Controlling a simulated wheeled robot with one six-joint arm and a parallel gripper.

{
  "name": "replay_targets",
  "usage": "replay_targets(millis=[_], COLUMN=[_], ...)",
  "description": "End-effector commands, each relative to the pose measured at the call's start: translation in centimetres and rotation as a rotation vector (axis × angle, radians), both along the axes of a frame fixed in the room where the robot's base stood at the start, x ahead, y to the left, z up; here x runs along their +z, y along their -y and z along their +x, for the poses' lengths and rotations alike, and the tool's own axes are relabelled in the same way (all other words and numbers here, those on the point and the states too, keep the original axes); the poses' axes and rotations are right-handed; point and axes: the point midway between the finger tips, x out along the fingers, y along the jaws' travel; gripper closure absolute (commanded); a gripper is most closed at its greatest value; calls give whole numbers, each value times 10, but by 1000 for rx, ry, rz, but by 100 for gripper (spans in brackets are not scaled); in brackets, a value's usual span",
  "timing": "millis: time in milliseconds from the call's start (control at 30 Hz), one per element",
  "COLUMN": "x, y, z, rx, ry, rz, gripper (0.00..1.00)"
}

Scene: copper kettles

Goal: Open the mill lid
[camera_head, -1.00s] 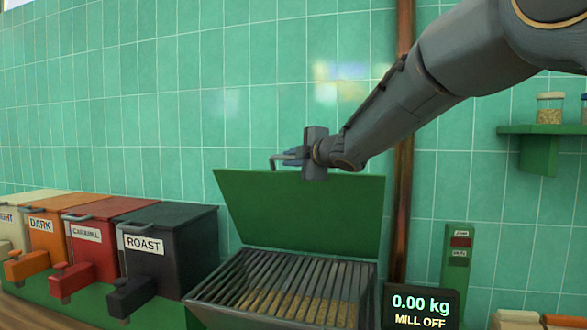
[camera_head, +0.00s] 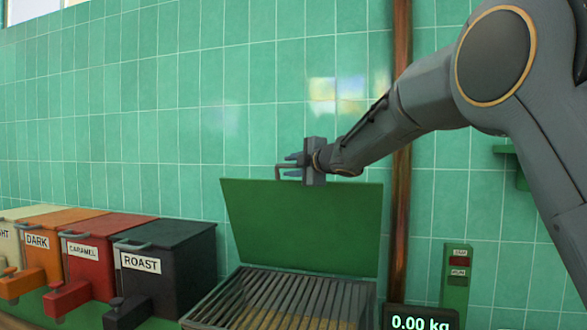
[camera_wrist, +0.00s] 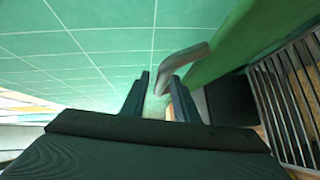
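The green mill lid (camera_head: 300,230) stands raised, leaning back near the tiled wall, above the slatted grate of the mill hopper (camera_head: 285,298). A grey bar handle (camera_head: 279,174) sits at the lid's top edge. My gripper (camera_head: 291,160) is at that handle, its two fingers apart. In the wrist view the fingers of my gripper (camera_wrist: 160,92) stand on either side of a gap, and the bent handle (camera_wrist: 184,58) runs from the green lid (camera_wrist: 235,45) into that gap. I cannot tell whether a finger touches it.
Bins labelled DARK (camera_head: 45,250), CARAMEL (camera_head: 95,260) and ROAST (camera_head: 160,265) stand to the left. A copper pipe (camera_head: 400,200) runs up the wall at right. A weight display (camera_head: 420,318) and a green switch panel (camera_head: 456,280) are at lower right.

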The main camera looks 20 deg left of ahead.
Motion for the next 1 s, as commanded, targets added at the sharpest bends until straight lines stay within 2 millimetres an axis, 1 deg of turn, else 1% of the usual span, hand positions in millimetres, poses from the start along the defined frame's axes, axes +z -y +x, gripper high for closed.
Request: replay_targets(millis=[200, 367, 467, 800, 1000], x=[-2, -2, 0, 6, 9], y=[6, 8, 14, 47, 58], z=[3, 1, -5, -38, -49], rx=[-10, -10, -10, -8, -7], ry=[-3, -3, -3, -1, -3], rz=[-1, -1, -1, 0, 0], gripper=[69, 69, 69, 69, 69])
